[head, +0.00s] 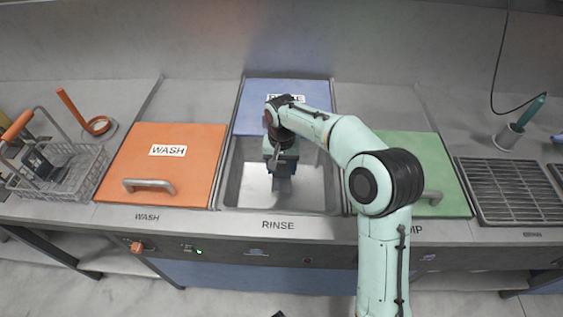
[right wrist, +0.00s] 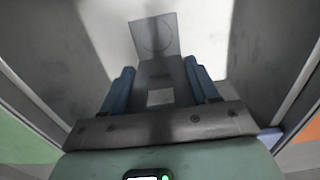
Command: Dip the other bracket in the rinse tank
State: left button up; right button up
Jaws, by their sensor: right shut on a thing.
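My right gripper (head: 283,166) points down into the open rinse tank (head: 318,190). In the right wrist view its blue fingers (right wrist: 160,88) are shut on a grey metal bracket (right wrist: 158,70). The bracket has a square cutout near the gripper and a paler square end with a round mark. In the head view the bracket (head: 283,185) shows below the fingers, inside the tank's opening. I cannot tell how deep it sits or whether it touches liquid. The blue rinse lid (head: 255,105) stands open behind the tank. My left gripper is not in view.
The orange wash lid (head: 190,165) is closed on the left. The green lid (head: 420,150) is closed on the right, partly behind my arm. A wire basket (head: 85,170) holding a dark part stands far left. A slatted rack (head: 510,190) lies far right.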

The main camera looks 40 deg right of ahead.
aim_at(282, 177)
notch_tip(282, 177, down, 8)
jog(key=b, duration=0.4)
jog(key=shift+r, duration=0.2)
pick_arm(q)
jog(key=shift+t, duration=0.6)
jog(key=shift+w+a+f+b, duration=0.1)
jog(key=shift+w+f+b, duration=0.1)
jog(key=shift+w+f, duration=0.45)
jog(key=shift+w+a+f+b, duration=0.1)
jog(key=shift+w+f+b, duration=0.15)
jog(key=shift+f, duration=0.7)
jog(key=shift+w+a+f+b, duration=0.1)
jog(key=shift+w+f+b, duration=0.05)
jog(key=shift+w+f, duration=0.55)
pick_arm(e)
jog(key=shift+f, duration=1)
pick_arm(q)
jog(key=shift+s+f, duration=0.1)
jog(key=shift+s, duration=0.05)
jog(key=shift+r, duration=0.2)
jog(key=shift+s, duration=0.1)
